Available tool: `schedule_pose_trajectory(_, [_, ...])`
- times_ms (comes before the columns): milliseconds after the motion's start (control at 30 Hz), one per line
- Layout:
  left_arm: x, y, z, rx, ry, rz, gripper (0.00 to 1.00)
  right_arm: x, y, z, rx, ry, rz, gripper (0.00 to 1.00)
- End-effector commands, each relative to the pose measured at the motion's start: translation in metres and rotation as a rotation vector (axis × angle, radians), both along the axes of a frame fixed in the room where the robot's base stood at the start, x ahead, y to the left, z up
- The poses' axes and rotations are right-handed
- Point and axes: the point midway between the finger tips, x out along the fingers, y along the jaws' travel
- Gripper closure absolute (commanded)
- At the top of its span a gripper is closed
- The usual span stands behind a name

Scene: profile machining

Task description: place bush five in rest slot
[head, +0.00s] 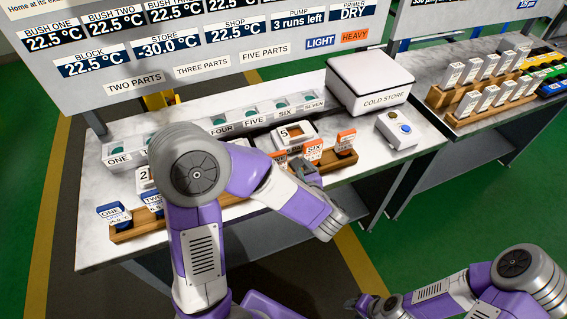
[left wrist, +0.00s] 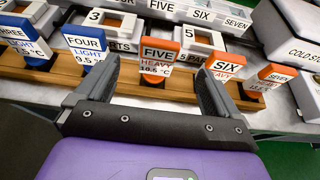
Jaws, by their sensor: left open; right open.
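Bush five is an orange and white block marked FIVE HEAVY (left wrist: 157,58), standing in the wooden rack (left wrist: 150,92); in the head view bush five (head: 280,157) is partly behind my left arm. My left gripper (left wrist: 157,80) is open, with one finger on each side of bush five in the left wrist view; I cannot tell whether they touch it. In the head view my left gripper (head: 304,170) is at the rack. The grey strip behind has labelled slots, with slot FIVE (head: 252,121) near its middle. My right gripper (head: 366,304) is at the bottom edge, away from the bench.
Bush six (left wrist: 226,67) and bush seven (left wrist: 270,77) stand to the right, blue bush four (left wrist: 87,45) to the left. A tray (head: 293,133) marked 5 lies behind the rack. The cold store (head: 370,82) and a two-button box (head: 398,129) stand right.

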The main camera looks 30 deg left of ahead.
Motion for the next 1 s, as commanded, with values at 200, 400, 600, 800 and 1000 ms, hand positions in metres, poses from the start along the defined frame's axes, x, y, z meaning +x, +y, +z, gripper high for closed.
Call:
schedule_pose_trajectory(200, [-0.007, -0.003, -0.008, -0.024, 0.027, 0.012, 0.04, 0.000, 0.000, 0.001, 0.000, 0.000, 0.000, 0.57])
schedule_pose_trajectory(400, [-0.058, -0.007, -0.113, -0.344, 0.294, 0.215, 0.04, 0.000, 0.000, 0.000, 0.000, 0.000, 0.000, 0.57])
schedule_pose_trajectory(600, [-0.157, -0.064, -0.217, -0.876, 0.525, 0.762, 0.04, 0.000, 0.000, 0.000, 0.000, 0.000, 0.000, 0.57])
schedule_pose_trajectory(800, [-0.192, -0.134, -0.263, -1.297, 0.409, 1.482, 0.04, 0.000, 0.000, 0.000, 0.000, 0.000, 0.000, 0.57])
schedule_pose_trajectory(1000, [-0.170, -0.144, -0.303, -1.484, -0.034, 2.084, 0.04, 0.000, 0.000, 0.001, 0.000, 0.000, 0.000, 0.57])
